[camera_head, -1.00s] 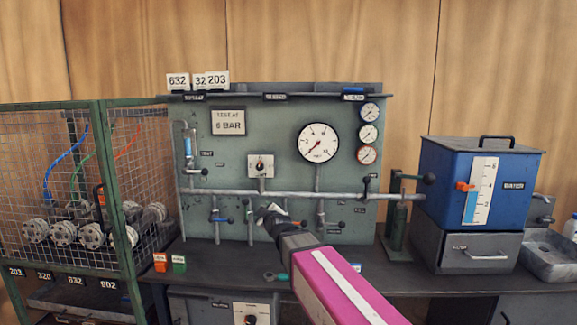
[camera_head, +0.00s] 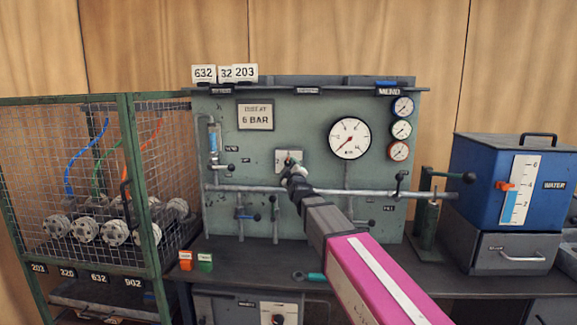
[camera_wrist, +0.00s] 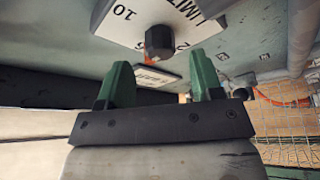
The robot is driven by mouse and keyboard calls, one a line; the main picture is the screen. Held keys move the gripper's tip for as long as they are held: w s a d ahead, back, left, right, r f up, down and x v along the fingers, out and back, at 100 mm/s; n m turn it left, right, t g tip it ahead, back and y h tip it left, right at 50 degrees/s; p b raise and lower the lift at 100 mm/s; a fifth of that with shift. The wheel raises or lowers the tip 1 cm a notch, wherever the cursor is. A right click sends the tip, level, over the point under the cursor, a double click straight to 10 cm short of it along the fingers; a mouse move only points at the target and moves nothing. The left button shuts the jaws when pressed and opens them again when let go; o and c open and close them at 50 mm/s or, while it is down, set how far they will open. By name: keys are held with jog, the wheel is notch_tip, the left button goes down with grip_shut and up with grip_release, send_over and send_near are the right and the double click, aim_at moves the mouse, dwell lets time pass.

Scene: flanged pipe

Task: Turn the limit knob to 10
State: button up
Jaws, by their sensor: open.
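The limit knob (camera_wrist: 159,42) is a dark faceted knob on a white plate marked LIMIT, with 10 and 2 legible, in the wrist view. In the head view its plate (camera_head: 283,158) sits on the green panel, partly covered by my gripper. My gripper (camera_wrist: 160,84) is open, its two green fingers apart and pointing toward the plate. The knob appears between and beyond the fingertips, with nothing held. Contact with the knob is not visible. In the head view my gripper (camera_head: 290,172) is just in front of the plate, and the knob is hard to make out.
A horizontal pipe (camera_head: 340,192) with valves runs below the plate. A large gauge (camera_head: 349,138) is to the right. A wire cage (camera_head: 80,170) stands left, a blue water tank (camera_head: 480,180) right. Small red (camera_head: 185,260) and green (camera_head: 205,261) blocks sit on the bench.

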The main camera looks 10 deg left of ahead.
aim_at(288, 163)
jog(key=x, duration=0.3)
jog(key=shift+w+a, duration=0.1)
jog(key=shift+w, duration=0.05)
jog(key=c, duration=0.9)
